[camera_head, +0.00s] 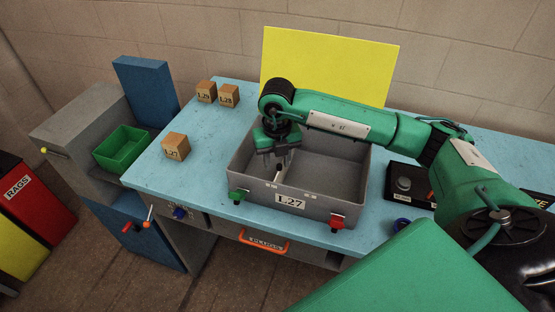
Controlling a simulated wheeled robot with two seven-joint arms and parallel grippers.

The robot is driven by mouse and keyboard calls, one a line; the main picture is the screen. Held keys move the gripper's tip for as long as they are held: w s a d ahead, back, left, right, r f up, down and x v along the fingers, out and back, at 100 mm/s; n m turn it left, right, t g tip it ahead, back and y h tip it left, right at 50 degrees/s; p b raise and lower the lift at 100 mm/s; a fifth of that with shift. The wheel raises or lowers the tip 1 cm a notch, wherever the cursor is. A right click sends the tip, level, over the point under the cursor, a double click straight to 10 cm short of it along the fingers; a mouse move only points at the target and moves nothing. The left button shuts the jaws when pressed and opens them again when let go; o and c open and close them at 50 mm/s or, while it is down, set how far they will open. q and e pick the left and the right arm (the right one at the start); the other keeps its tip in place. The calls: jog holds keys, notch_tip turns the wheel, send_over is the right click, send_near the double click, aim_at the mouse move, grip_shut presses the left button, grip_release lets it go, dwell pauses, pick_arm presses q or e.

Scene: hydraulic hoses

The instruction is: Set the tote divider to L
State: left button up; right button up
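A grey tote (232,172) with a label reading L27 (290,202) stands on the light blue bench. A green latch-like part (238,195) sits at its front left and a red one (337,221) at its front right. A pale, thin divider (281,175) shows inside, left of the middle, partly hidden by my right gripper. My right gripper (281,164) points down into the tote, with its fingertips at or close to the divider's top. Whether the fingers are shut on it is too small to tell. My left gripper is not in view.
Wooden blocks marked L29 (206,91), L28 (229,94) and one more (175,146) stand on the bench's left. A green bin (121,148) is further left. A black box with a knob (404,184) is right of the tote. A yellow panel (328,62) stands behind.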

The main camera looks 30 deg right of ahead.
jog(key=shift+r, duration=0.1)
jog(key=shift+d+r, duration=0.1)
jog(key=shift+r, duration=0.2)
notch_tip(320, 180, up, 13)
jog(key=b, duration=0.2)
jog(key=shift+b, duration=0.35)
